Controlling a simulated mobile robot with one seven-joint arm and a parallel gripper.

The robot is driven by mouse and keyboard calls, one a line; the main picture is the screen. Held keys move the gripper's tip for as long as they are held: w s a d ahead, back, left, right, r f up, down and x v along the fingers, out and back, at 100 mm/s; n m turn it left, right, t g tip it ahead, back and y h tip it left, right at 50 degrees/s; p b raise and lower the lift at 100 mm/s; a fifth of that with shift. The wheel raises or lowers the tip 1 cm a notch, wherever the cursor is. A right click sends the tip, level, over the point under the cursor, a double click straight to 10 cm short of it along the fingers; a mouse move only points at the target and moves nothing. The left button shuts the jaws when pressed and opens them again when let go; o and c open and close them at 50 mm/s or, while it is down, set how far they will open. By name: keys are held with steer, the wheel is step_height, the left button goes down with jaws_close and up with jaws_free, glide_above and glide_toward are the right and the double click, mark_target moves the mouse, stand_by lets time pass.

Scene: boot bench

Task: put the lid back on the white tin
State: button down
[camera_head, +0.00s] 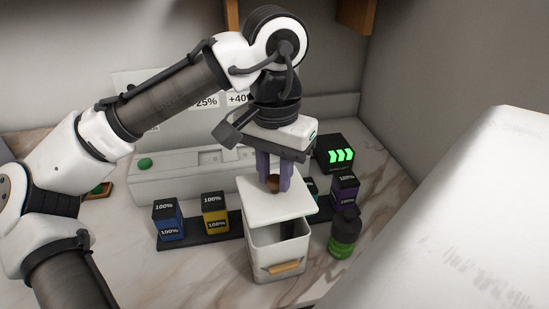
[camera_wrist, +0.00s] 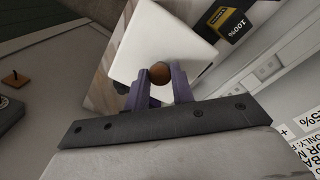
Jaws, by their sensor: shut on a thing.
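The white tin (camera_head: 274,258) stands upright on the marble bench, with a small wooden handle on its front. The white square lid (camera_head: 277,199) is over the back part of the tin, offset from the rim and slightly tilted. I cannot tell whether it touches the rim. My gripper (camera_head: 273,184) is above the lid, its purple fingers shut on the lid's round brown knob. The wrist view shows the knob (camera_wrist: 160,73) between the fingers and the lid (camera_wrist: 158,42) beyond them.
Blue (camera_head: 168,219) and yellow (camera_head: 215,212) boxes stand on a dark strip left of the tin. A green bottle (camera_head: 344,235) and a purple box (camera_head: 345,190) stand close on the right. A black box with green arrows (camera_head: 336,154) and a long grey case (camera_head: 165,180) are behind.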

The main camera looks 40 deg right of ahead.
mark_target(274, 191)
steer(key=shift+f+b, duration=0.9)
steer(key=shift+f, duration=1.5)
steer(key=shift+f+p, duration=0.2)
steer(key=shift+p, duration=0.7)
stand_by(0.4)
steer(key=c, duration=0.6)
jaws_free()
steer(key=shift+c, duration=0.2)
steer(key=shift+r+p, duration=1.4)
steer(key=shift+r, duration=2.1)
